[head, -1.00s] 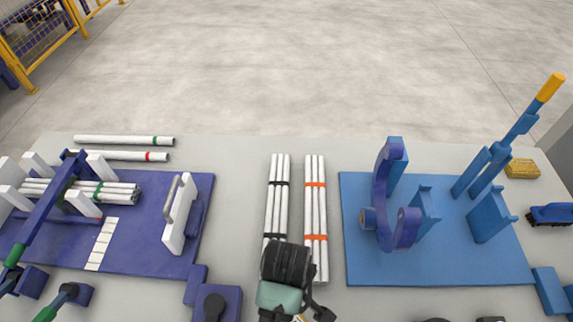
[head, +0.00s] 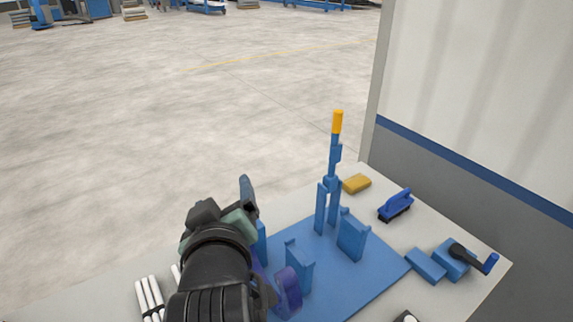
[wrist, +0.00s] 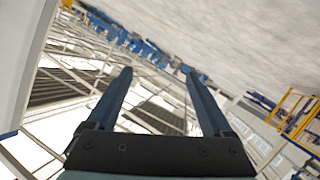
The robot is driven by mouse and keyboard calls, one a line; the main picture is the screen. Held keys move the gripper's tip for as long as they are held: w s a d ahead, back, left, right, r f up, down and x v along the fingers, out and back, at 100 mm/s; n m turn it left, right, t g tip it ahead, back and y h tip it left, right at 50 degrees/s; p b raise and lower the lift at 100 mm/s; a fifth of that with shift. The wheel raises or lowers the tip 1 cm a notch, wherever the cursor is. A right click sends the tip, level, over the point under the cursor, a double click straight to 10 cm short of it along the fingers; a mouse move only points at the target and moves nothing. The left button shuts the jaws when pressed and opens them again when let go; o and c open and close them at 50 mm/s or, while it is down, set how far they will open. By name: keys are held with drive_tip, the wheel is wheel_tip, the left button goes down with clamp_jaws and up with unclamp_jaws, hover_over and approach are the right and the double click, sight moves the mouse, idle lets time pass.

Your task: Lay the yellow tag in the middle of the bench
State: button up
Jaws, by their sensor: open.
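I cannot make out a yellow tag in either view now. The light grey bench (head: 95,290) fills the lower part of the head view, and its middle is largely hidden by my arm or out of frame. My gripper (wrist: 158,74) is open, with its two blue-grey fingers apart and nothing between them. In the head view my gripper is raised above the bench, left of the blue fixture, with a finger pointing up. The wrist view looks out at the hall, not at the bench.
A blue plate (head: 350,275) carries upright blue brackets and a yellow-tipped lever (head: 337,123). A purple clamp (head: 288,293) is partly behind my arm. A yellow block (head: 357,184), a blue brush (head: 396,205) and a crank (head: 475,257) sit at right. White pipes (head: 150,297) lie left.

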drive_tip(key=s+d+r+m+t+h, duration=0.1)
drive_tip(key=d+r+m+t, duration=0.15)
drive_tip(key=r, duration=0.65)
drive_tip(key=s+d+r+m+t, duration=0.1)
drive_tip(key=d+r+t, duration=0.25)
drive_tip(key=r, duration=0.55)
drive_tip(key=s+d+r+m+t+h, duration=0.1)
drive_tip(key=s+r+m+t, duration=0.1)
drive_tip(key=s+r, duration=0.3)
drive_tip(key=s+d+r+m+t, duration=0.2)
drive_tip(key=s+r+t, duration=0.3)
drive_tip(key=r, duration=0.5)
drive_tip(key=shift+s+d+h, duration=0.2)
drive_tip(key=shift+d+h, duration=0.1)
drive_tip(key=shift+h, duration=0.1)
